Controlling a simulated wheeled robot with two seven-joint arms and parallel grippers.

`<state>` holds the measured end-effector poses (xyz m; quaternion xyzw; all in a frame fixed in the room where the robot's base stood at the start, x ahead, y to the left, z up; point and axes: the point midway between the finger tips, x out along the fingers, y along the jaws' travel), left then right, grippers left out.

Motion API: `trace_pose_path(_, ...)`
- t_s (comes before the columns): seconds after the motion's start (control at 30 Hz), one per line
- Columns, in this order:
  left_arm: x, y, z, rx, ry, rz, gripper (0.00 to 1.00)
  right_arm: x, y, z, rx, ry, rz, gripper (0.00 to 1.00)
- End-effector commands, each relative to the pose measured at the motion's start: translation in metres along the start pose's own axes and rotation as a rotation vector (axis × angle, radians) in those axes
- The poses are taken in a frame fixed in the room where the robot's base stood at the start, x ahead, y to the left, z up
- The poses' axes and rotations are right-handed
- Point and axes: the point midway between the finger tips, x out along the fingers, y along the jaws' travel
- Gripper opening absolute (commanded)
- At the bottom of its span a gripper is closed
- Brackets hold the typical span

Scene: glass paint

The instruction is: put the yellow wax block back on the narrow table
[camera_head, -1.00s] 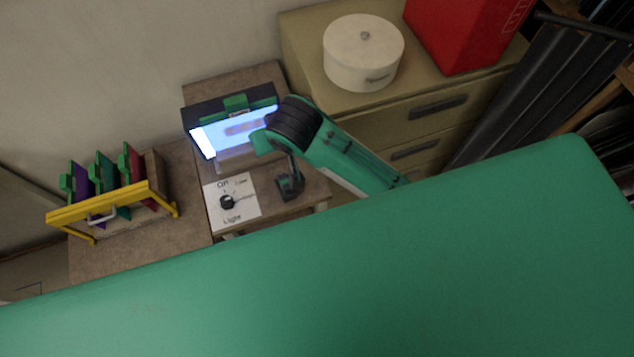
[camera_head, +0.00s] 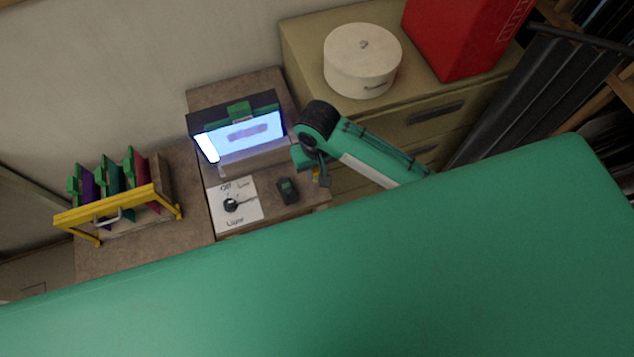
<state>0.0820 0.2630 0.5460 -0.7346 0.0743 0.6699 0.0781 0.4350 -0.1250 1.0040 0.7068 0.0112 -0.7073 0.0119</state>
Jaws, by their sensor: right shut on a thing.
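My right gripper (camera_head: 319,178) is at the right edge of the brown table with the glowing box, past the small dark device. It is shut on a small yellow piece, the yellow wax block (camera_head: 316,174), mostly hidden by the fingers and wrist. The brown tabletop (camera_head: 232,88) carries the glowing box, and a second brown top (camera_head: 140,247) joins it on the left. I cannot tell which one is the narrow table. My left gripper is not in view.
A lit box (camera_head: 245,135) stands at the back of the table. A light switch panel (camera_head: 245,207) and a dark device (camera_head: 288,191) lie in front. A yellow rack (camera_head: 120,205) holds coloured panels at left. A drawer cabinet (camera_head: 400,120) bears a white round box (camera_head: 362,65) and red box (camera_head: 460,35).

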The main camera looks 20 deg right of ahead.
Motion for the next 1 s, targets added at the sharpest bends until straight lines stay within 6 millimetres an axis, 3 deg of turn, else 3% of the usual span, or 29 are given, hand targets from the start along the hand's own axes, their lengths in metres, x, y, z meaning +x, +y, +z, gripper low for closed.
trace_pose_path(0.2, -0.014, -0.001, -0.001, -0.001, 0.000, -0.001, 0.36, 0.043, 0.000, 0.001, -0.001, -0.003, 0.002, 0.02)
trace_pose_path(0.6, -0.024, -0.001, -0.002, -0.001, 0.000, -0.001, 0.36, 0.086, 0.000, 0.001, -0.002, -0.001, 0.000, 0.02)
trace_pose_path(1.0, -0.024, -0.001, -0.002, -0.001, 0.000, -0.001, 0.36, 0.095, -0.001, 0.000, -0.002, 0.001, -0.001, 0.02)
